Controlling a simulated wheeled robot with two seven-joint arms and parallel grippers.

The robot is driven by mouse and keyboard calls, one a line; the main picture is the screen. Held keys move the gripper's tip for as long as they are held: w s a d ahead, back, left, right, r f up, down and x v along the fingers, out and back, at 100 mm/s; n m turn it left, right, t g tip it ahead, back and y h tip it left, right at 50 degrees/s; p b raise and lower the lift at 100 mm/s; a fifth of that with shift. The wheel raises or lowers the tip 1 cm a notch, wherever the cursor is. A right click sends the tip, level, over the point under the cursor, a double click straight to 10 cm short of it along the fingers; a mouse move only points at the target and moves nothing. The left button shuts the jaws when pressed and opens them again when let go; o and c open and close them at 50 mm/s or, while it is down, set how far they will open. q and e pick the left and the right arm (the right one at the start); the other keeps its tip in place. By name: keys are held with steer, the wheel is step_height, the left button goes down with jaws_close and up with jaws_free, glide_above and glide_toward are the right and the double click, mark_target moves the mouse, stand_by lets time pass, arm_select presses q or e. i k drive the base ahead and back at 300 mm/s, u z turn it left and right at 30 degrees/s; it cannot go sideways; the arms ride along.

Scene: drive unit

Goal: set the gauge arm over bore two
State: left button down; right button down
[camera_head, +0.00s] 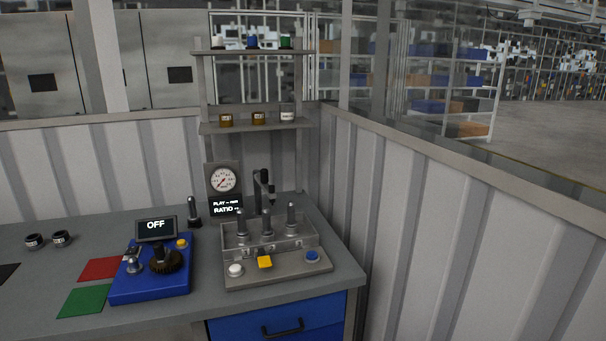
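A grey fixture (280,265) stands at the right end of the bench. Three upright metal pins stand in a row on its raised block: the left pin (242,226), the middle pin (267,222) and the right pin (291,218). The bores are too small to make out. A black arm on a post (260,190), likely the gauge arm, stands behind the row, nearest the middle pin in the picture. I cannot tell which bore it is over. A round dial gauge (223,180) stands behind left, above a display reading "RATIO". Neither of my grippers is in view.
A blue unit (150,285) with a dark gear (165,262) and an "OFF" screen (156,226) stands left of the fixture. Red (101,268) and green (84,300) mats lie further left. A shelf (255,125) rises behind; a ribbed wall (400,240) borders the right.

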mark_target(263, 179)
steer(key=u, duration=0.35)
steer(key=i, duration=0.75)
steer(key=u, duration=0.6)
